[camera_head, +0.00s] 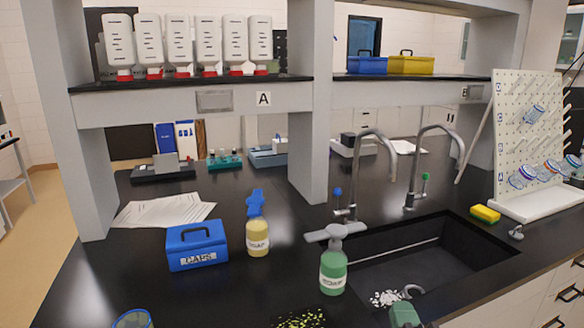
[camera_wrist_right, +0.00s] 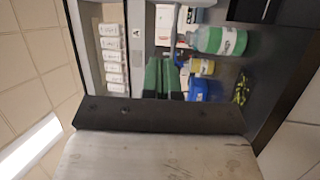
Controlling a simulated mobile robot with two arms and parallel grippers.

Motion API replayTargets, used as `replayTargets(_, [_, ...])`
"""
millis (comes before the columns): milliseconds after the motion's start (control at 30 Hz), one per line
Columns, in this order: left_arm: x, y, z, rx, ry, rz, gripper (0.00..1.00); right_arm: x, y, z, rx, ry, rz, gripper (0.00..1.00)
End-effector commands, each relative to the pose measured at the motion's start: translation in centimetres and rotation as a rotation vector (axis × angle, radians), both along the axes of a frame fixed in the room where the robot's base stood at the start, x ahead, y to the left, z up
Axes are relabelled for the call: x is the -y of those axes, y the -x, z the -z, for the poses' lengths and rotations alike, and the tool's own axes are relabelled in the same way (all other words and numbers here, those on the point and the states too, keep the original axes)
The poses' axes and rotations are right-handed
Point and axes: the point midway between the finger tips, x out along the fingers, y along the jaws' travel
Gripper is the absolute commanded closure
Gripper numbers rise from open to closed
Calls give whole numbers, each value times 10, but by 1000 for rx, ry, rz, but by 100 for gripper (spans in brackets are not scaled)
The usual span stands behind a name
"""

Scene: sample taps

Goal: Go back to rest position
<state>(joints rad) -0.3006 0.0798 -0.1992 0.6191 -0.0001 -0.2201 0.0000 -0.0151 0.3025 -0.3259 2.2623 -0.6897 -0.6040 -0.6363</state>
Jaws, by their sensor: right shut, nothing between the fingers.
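My right gripper (camera_head: 405,312) shows only as a small green and grey tip at the bottom edge of the head view, in front of the sink. In the right wrist view its two green fingers (camera_wrist_right: 161,76) are together with nothing between them. My left gripper is not in view. Two curved grey taps stand behind the black sink (camera_head: 440,252): one tap (camera_head: 360,165) has a blue knob, the other (camera_head: 416,170) a green knob. The right gripper is apart from both taps.
A green soap bottle (camera_head: 333,262) stands left of the sink, with a yellow-liquid bottle (camera_head: 257,235) and a blue CAPS box (camera_head: 197,247) further left. A yellow sponge (camera_head: 486,214) lies at the sink's right. A pegboard (camera_head: 525,140) stands at far right. Shelf posts rise behind.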

Motion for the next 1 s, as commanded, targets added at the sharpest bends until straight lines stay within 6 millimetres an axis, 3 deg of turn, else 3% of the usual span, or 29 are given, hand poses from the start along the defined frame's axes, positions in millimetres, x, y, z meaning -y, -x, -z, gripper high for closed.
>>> replayTargets(33, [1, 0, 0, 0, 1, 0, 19, 13, 15, 37, -164, -186, 52, 100])
replayTargets(100, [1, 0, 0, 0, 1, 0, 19, 26, 39, 81, -368, -415, 134, 100])
replayTargets(200, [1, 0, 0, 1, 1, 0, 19, 34, 77, 131, -603, -663, 253, 100])
replayTargets(300, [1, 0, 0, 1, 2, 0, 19, 35, 113, 163, -776, -834, 358, 100])
replayTargets(500, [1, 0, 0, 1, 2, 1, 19, 30, 179, 202, -1042, -1068, 550, 100])
replayTargets(700, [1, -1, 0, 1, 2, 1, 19, 21, 238, 222, -1256, -1222, 733, 100])
replayTargets(1000, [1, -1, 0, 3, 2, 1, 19, 19, 215, 309, -1273, -1197, 742, 100])
